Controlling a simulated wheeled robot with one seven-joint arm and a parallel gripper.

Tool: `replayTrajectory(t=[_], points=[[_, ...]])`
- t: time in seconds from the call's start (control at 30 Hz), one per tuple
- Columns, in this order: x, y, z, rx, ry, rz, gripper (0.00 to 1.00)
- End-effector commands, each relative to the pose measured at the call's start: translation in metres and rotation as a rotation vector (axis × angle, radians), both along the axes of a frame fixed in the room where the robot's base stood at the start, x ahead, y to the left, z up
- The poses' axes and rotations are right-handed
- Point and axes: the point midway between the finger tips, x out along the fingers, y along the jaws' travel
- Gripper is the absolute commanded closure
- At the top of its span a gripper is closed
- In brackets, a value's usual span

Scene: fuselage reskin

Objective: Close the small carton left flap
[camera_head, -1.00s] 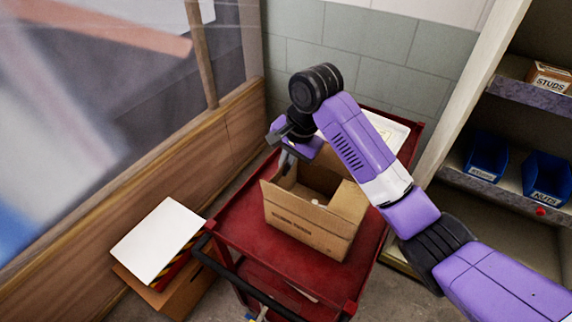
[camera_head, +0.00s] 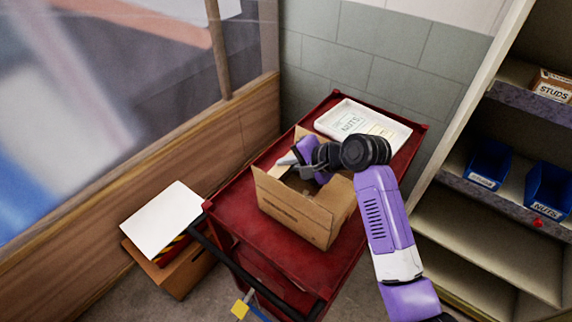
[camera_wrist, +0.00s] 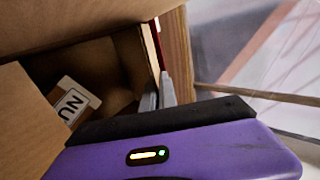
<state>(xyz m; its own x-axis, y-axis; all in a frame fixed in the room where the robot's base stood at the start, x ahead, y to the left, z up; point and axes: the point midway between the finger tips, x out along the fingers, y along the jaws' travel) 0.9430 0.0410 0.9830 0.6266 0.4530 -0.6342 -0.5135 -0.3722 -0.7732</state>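The small open carton (camera_head: 293,208) stands on the red cart. A cardboard panel (camera_head: 301,133) rises at its back edge, and other flaps are partly hidden by my arm. My gripper (camera_head: 287,160) is over the carton's left rim, its grey fingertips pointing left; contact with the left flap cannot be told. A white label with "NU" (camera_wrist: 74,102) shows inside the carton.
A box with a white sheet (camera_head: 163,219) stands on the floor at left. Shelves with blue bins (camera_head: 488,167) stand at right. A wood-framed glazed wall (camera_head: 190,150) runs along the left.

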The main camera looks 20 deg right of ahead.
Motion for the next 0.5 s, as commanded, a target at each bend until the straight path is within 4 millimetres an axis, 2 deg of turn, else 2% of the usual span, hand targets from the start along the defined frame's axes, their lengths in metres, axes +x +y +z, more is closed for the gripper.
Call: replayTrajectory(t=[0.1, 0.5], points=[[-0.0023, -0.0012, -0.0072, 0.039, -0.051, -0.001, 1.0], [-0.0039, -0.0018, -0.0073, 0.098, -0.134, 0.002, 1.0]])
